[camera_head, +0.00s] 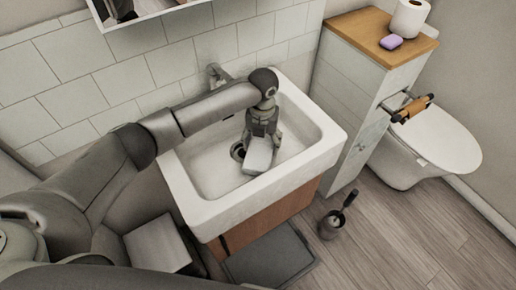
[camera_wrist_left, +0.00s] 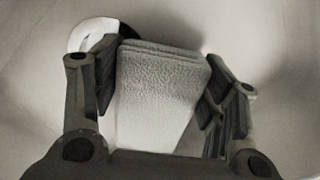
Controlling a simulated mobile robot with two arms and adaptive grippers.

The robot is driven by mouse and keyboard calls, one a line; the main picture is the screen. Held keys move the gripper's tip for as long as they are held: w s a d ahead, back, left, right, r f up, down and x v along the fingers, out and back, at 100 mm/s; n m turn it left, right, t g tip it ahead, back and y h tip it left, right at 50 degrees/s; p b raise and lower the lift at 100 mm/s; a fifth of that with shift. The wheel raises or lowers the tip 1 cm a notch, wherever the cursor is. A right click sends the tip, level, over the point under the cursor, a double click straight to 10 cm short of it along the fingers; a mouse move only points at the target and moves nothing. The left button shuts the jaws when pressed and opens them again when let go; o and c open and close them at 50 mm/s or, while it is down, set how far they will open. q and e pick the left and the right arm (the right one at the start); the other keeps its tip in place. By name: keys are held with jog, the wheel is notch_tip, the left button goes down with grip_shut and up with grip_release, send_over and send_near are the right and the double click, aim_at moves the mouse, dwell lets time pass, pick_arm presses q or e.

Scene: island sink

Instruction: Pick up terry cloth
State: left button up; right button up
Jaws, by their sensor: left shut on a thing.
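The terry cloth (camera_head: 258,154) is a folded, off-white block with a rough weave. It is in the basin of the white sink (camera_head: 222,215), near the drain. My left gripper (camera_head: 261,137) reaches down into the basin and is shut on the cloth. In the left wrist view the cloth (camera_wrist_left: 160,90) fills the space between the two dark fingers of the gripper (camera_wrist_left: 160,85), one on each side. I cannot tell whether the cloth touches the basin floor. My right gripper is not in view.
A grey faucet (camera_head: 217,76) stands at the back of the sink. A toilet (camera_head: 430,143) and a brush holder (camera_head: 332,222) are to the right.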

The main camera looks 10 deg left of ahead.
pick_arm(q)
jog(key=w, duration=0.1)
jog(key=w+d+b, duration=0.1)
jog(key=w, duration=0.1)
jog(key=w+d+b, duration=0.1)
jog(key=w, duration=0.1)
jog(key=shift+w+d, duration=0.15)
jog(key=shift+w, duration=0.05)
notch_tip(320, 180, up, 14)
dwell(0.4)
jog(key=shift+f, duration=0.1)
dwell(0.4)
